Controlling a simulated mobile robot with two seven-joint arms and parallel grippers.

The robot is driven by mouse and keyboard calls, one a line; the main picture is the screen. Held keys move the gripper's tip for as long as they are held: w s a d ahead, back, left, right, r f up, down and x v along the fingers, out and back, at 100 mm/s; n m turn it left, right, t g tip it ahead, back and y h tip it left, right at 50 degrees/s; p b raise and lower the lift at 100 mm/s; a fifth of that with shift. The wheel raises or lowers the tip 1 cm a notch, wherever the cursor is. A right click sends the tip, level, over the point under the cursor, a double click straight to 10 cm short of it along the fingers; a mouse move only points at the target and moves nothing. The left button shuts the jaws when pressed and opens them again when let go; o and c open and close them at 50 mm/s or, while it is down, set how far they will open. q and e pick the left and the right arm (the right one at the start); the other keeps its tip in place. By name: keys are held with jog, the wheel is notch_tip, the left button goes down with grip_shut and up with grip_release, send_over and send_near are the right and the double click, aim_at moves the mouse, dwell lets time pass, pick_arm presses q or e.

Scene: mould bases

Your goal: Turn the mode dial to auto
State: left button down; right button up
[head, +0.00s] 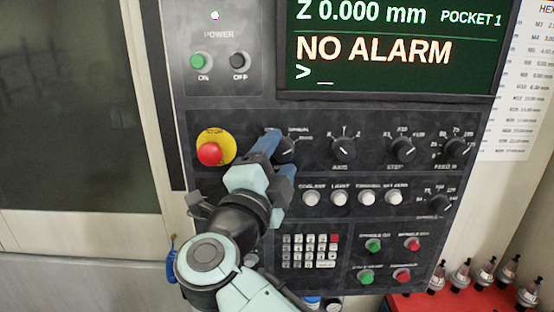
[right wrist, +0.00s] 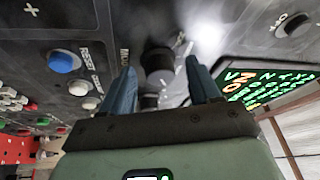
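The black mode dial (head: 287,151) is on the control panel, right of the yellow-ringed red stop button (head: 210,152). Its labels are partly hidden and too blurred to read. My right gripper (head: 277,153) is at the dial, its blue fingers pointing at the panel and partly covering it. In the right wrist view, my right gripper (right wrist: 163,88) is open, with a wide gap between the fingers. The dial (right wrist: 158,62) shows ahead in that gap. I see no finger clearly touching it. My left gripper is not in view.
Other black dials, such as the axis dial (head: 344,148), sit to the right. White buttons (head: 339,198) and a keypad (head: 311,251) lie below. The screen (head: 390,45) above reads NO ALARM. A red rack (head: 440,303) with tool holders stands at the lower right.

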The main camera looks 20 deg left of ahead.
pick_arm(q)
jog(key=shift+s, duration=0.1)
pick_arm(e)
jog(key=shift+s, duration=0.1)
jog(key=shift+s+f, duration=0.2)
jog(key=shift+s, duration=0.1)
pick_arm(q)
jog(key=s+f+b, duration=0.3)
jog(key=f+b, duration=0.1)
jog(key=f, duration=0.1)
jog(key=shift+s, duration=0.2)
pick_arm(e)
jog(key=v, duration=1.2)
jog(key=shift+s, duration=0.3)
jog(key=shift+r, duration=0.15)
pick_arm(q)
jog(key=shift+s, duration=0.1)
